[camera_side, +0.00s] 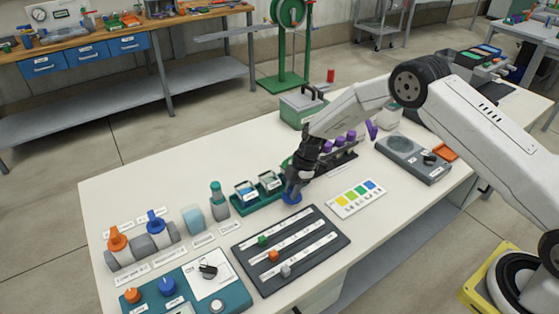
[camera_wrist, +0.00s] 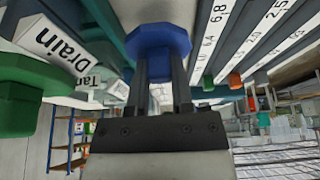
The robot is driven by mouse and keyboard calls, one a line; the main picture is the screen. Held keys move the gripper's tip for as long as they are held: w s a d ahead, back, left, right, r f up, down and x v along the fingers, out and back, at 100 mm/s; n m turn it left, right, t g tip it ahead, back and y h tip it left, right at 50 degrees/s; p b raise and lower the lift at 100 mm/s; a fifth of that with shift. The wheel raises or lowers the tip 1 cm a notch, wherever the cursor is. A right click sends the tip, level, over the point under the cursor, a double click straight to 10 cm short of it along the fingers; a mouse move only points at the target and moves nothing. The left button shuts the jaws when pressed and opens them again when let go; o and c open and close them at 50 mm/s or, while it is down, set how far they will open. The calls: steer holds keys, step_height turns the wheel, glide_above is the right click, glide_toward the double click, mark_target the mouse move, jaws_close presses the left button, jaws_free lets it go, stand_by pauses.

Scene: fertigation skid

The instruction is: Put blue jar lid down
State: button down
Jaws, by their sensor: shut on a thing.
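The blue jar lid (camera_side: 292,198) is between my gripper's fingertips, low at the white table, behind the dark slider panel. I cannot tell whether it touches the table. In the wrist view the lid (camera_wrist: 158,40) is a blue, many-sided disc at the ends of the two dark fingers. My gripper (camera_side: 293,187) points down and is shut on the lid. It also shows in the wrist view (camera_wrist: 162,68). The fingers hide part of the lid in the side view.
The slider panel (camera_side: 322,267) lies in front of my gripper. A teal holder (camera_side: 258,203) stands close on the left. A colour card (camera_side: 339,208) lies to the right, with a grey scale-like device (camera_side: 398,148) beyond. A rack with purple pieces (camera_side: 340,141) is behind.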

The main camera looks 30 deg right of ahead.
steer(key=shift+f, duration=1.1)
steer(key=shift+f, duration=0.15)
steer(key=c, duration=0.5)
jaws_free()
steer(key=v, duration=1.2)
